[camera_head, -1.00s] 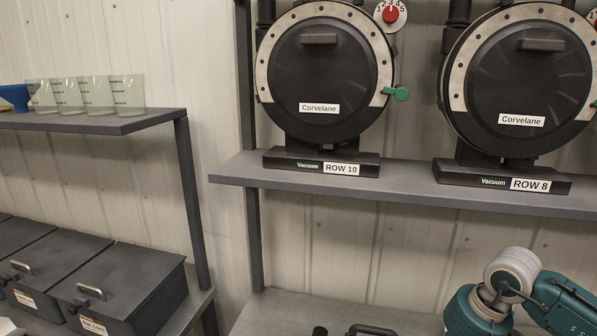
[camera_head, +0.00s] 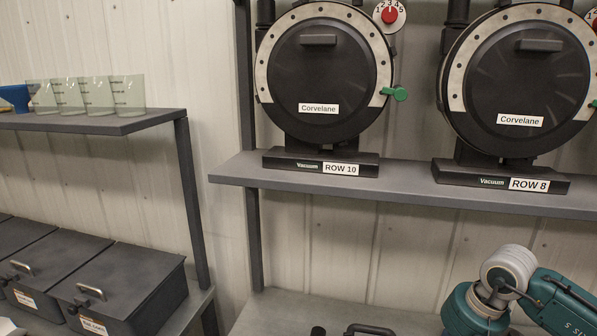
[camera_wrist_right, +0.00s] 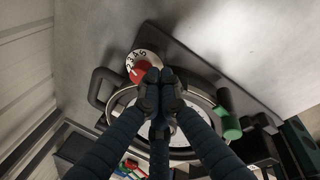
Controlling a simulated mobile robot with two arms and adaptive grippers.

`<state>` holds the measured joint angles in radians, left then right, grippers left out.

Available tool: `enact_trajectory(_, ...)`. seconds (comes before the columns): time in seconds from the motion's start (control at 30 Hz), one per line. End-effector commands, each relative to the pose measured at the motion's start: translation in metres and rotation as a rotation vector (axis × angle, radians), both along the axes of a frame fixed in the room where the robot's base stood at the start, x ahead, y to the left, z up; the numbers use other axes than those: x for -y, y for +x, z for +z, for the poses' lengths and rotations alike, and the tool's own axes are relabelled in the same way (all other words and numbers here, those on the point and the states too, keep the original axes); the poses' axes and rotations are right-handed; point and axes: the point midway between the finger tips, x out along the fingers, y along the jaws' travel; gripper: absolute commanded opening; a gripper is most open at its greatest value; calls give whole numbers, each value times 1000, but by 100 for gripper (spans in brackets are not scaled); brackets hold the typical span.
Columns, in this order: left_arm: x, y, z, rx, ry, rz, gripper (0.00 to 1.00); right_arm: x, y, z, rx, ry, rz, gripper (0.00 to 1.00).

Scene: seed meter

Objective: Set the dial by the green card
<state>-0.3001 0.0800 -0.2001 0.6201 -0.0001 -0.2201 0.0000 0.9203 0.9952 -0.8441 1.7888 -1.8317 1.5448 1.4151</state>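In the head view a dial with a red knob (camera_head: 390,15) and numbers around it sits at the upper right of the ROW 10 meter (camera_head: 322,75). Another red knob is cut off at the right edge, by the ROW 8 meter (camera_head: 517,85). In the right wrist view the fingers of my right gripper (camera_wrist_right: 160,88) are together, beside a numbered dial's red knob (camera_wrist_right: 141,72); whether they touch it, and which meter this is, I cannot tell. My left gripper is out of view. I see no green card for certain.
Each meter stands on the grey shelf (camera_head: 230,178). Green levers stick out, one on the ROW 10 meter (camera_head: 396,94). Clear cups (camera_head: 97,95) stand on the left shelf, with dark lidded boxes (camera_head: 120,285) below. My teal arm (camera_head: 510,300) is at lower right.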

Motion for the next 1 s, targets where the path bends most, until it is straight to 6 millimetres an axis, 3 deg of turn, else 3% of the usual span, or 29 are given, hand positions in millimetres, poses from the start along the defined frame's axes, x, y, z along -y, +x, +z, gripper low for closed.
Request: enact_trajectory(1.0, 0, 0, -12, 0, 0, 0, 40, 14, 16, 1, 6, 2, -1, 0)
